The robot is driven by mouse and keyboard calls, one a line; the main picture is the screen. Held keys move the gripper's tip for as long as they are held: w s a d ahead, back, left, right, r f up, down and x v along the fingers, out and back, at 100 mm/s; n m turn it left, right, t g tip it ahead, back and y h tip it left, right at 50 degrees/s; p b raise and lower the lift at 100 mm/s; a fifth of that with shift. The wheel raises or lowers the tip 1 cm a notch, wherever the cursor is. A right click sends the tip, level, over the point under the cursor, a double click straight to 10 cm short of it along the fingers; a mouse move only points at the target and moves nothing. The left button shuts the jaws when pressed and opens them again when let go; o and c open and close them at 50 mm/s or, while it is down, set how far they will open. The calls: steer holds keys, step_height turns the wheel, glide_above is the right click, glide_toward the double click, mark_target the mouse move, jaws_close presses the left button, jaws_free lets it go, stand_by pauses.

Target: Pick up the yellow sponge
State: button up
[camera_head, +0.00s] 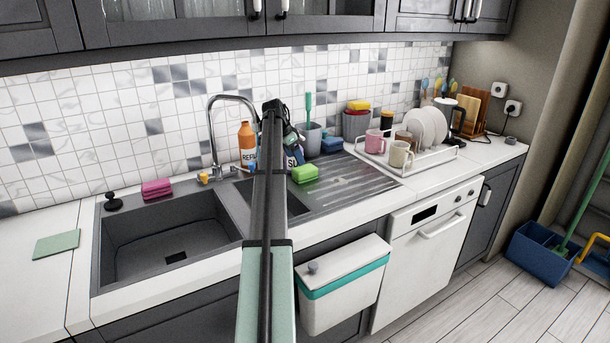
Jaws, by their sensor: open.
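A yellow block that looks like a sponge (358,105) lies on top of a red one in a grey container (355,125) against the tiled wall, behind the drying area. A bright green sponge (304,173) lies by the small basin, on the drainboard side. My arm reaches up from the bottom middle over the sink. My gripper (293,138) is at its far end, near the bottles, left of and apart from the yellow block. It is small and partly hidden by the arm; its jaws are open, and I see nothing held.
A tap (213,130), orange bottle (247,142) and grey cup with a green brush (309,135) stand close around my gripper. A dish rack (408,160) with mugs and plates is to the right. A pink sponge (157,188) lies left. The drainboard (350,180) is mostly clear.

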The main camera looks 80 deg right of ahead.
mark_target(300, 169)
steer(key=shift+x, duration=3.5)
steer(key=shift+w, duration=0.1)
steer(key=c, duration=0.7)
